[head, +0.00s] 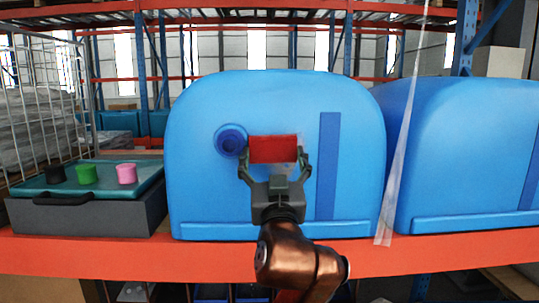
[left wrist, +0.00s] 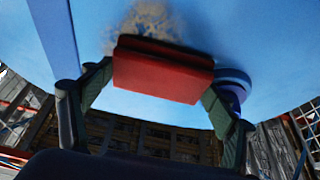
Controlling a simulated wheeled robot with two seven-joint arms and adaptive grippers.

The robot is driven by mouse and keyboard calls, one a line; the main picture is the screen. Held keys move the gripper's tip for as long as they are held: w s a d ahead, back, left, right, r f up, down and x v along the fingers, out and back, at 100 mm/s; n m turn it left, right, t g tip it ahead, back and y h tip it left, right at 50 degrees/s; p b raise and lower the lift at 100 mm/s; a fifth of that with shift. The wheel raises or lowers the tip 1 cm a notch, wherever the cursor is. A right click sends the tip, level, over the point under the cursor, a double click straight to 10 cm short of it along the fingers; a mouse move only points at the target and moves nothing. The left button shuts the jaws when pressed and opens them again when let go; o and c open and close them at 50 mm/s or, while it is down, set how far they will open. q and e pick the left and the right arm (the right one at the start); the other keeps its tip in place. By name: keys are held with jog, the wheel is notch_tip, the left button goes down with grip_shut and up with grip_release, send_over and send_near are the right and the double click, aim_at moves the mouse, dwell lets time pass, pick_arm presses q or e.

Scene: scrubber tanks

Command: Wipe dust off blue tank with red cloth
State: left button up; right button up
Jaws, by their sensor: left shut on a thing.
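The blue tank (head: 200,190) stands upright on an orange shelf beam, with a round dark blue port (head: 231,139) and a vertical blue strip on its face. My left gripper (head: 274,160) is in front of the tank's middle, shut on the red cloth (head: 273,149), which looks like a folded block. In the left wrist view the cloth (left wrist: 163,70) sits between the fingers against or very near the tank face. A brown dust patch (left wrist: 150,22) shows on the tank just beyond the cloth's edge. In the head view the cloth mostly hides the dust. My right gripper is out of view.
A second blue tank (head: 460,150) stands on the right, with a clear plastic strip (head: 398,170) hanging between the tanks. On the left a grey case (head: 90,215) with a teal top holds black, green and pink pieces. A wire cage (head: 40,100) stands behind it.

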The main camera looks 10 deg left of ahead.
aim_at(287, 153)
pick_arm(q)
jog(key=d, duration=0.1)
jog(key=w+d, duration=0.1)
jog(key=d, duration=0.1)
jog(key=shift+d, duration=0.8)
jog(key=shift+w+d, duration=0.2)
jog(key=shift+d, duration=0.35)
jog(key=shift+w+d, duration=0.15)
jog(key=shift+d, duration=0.35)
jog(key=shift+w+d, duration=0.2)
jog(key=shift+d, duration=0.3)
jog(key=shift+w+d, duration=0.15)
jog(key=shift+d, duration=0.3)
jog(key=shift+a, duration=0.1)
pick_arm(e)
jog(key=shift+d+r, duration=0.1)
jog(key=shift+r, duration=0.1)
pick_arm(q)
jog(key=s+d, duration=0.1)
jog(key=s, duration=0.5)
jog(key=shift+d+b, duration=0.3)
jog(key=shift+b, duration=0.15)
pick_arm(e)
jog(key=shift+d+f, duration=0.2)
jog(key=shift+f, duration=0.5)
